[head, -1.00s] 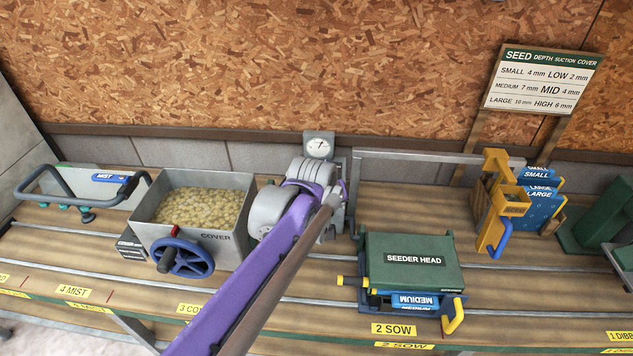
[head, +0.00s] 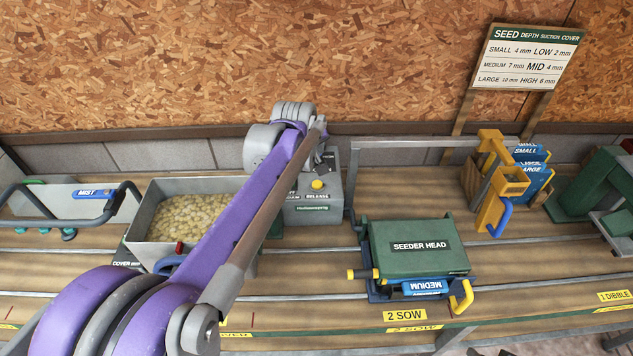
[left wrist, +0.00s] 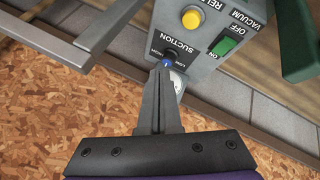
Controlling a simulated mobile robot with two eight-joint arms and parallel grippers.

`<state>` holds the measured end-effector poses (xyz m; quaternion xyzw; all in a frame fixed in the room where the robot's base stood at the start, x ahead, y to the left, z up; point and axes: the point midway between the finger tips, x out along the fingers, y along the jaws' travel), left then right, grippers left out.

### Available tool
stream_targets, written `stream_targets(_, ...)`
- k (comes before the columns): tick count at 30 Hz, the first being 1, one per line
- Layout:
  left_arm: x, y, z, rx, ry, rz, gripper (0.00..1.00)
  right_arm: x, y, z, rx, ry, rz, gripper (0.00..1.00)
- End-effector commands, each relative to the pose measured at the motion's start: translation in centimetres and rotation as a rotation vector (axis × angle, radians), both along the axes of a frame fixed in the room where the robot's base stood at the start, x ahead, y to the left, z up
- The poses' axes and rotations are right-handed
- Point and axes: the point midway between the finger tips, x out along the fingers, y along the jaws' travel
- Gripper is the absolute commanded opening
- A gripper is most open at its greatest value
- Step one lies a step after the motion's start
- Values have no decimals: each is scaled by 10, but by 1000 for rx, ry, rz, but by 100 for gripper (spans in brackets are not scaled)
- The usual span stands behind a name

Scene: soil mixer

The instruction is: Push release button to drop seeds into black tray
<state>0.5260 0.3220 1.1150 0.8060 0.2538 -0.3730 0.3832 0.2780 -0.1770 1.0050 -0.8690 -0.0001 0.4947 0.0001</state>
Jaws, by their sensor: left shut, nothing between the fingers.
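The yellow release button (head: 317,184) sits on the grey control box (head: 328,206) behind the rail; it also shows at the top of the left wrist view (left wrist: 192,18). My left gripper (left wrist: 165,68) is shut and empty, its fingertips at the suction dial on the same box, apart from the button. In the head view its fingers (head: 324,160) are partly hidden by my arm. The green seeder head (head: 432,263) stands at the 2 SOW station, with a blue MEDIUM plate (head: 425,288) at its front. I cannot make out a black tray. My right gripper is out of view.
A grey frame (head: 400,145) stands right of the box, beside a yellow stand with blue plates (head: 532,175). The cover hopper (head: 150,210) is at the left, partly behind my arm. A green vacuum switch (left wrist: 222,45) is near the button.

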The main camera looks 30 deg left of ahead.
Motion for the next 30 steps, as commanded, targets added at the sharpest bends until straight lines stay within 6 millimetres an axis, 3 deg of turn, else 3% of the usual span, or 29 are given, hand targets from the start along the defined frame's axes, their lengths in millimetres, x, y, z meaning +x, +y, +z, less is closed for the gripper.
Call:
stream_targets(11, -1, 0, -12, 1, 3, -2, 0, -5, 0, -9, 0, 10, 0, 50)
stream_targets(24, -2, -1, -71, 0, 4, -2, 0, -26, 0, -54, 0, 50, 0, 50)
stream_targets(30, -1, -1, -88, 1, 2, -2, 0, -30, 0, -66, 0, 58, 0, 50)
